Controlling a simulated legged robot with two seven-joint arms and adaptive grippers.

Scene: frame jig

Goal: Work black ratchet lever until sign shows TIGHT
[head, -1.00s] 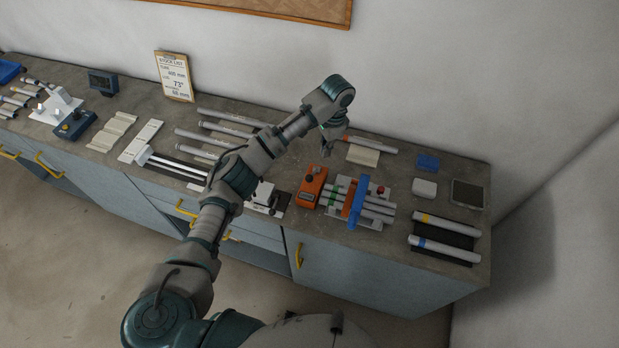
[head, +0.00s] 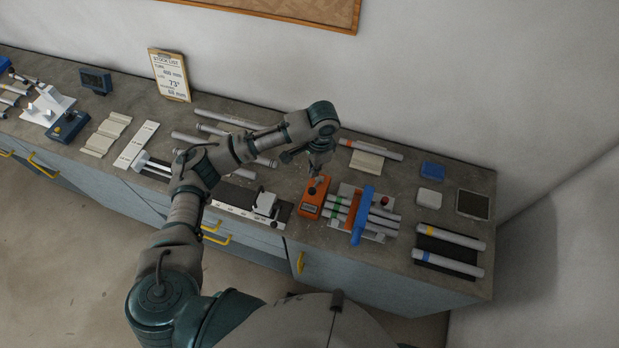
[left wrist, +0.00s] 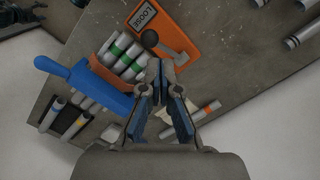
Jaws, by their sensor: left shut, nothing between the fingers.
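The orange ratchet box (head: 311,204) stands on the bench, left of the clamped tubes. In the left wrist view the box (left wrist: 185,22) has a sign (left wrist: 143,14) reading LOOSE. Its lever has a black knob (left wrist: 150,39) on a grey arm. My left gripper (head: 317,172) is above the back end of the box, pointing down. In the left wrist view its closed fingertips (left wrist: 160,66) are empty and appear just beside the knob; whether they touch it I cannot tell. My right gripper is not in view.
Right of the box, tubes with green bands (head: 337,208) lie under an orange bar and a blue bar (head: 361,214). A white clamp block (head: 265,204) stands to the left. A tube with an orange band (head: 371,150) lies behind. Banded tubes lie on a dark mat (head: 447,250) at right.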

